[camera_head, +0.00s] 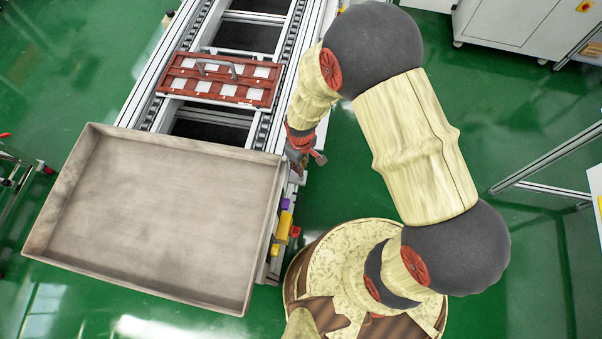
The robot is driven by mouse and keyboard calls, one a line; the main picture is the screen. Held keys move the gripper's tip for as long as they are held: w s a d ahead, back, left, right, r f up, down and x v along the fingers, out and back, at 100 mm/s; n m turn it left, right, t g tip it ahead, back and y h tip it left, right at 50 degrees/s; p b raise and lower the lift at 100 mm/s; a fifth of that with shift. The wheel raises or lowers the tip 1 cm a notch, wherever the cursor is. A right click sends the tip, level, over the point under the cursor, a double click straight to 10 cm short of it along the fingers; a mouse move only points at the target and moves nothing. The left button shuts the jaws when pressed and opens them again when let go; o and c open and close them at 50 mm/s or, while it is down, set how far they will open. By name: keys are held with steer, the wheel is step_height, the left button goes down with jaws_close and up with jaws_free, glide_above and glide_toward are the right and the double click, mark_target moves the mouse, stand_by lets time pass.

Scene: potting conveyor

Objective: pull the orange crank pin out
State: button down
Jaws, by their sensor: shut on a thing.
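My gripper (297,165) is at the right side rail of the conveyor (149,75), just beyond the tray's upper right corner. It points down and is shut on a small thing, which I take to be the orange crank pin. The pin is mostly hidden by the fingers and too small to make out. I cannot tell whether it is still seated or free. A red-orange part (320,158) sticks out to the right beside my gripper; I cannot tell what it belongs to.
A large empty grey-beige tray (160,220) covers the conveyor's near end. A red-brown plate with white squares and a handle (218,79) lies across the conveyor. Purple (286,204) and yellow (283,224) blocks sit along the rail.

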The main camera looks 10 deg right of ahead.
steer(key=shift+r, duration=0.1)
stand_by(0.3)
steer(key=shift+r+p, duration=1.15)
steer(key=shift+r, duration=0.2)
steer(key=shift+r, duration=0.2)
step_height(320, 180, up, 7)
steer(key=p, duration=0.5)
steer(key=shift+f, duration=0.2)
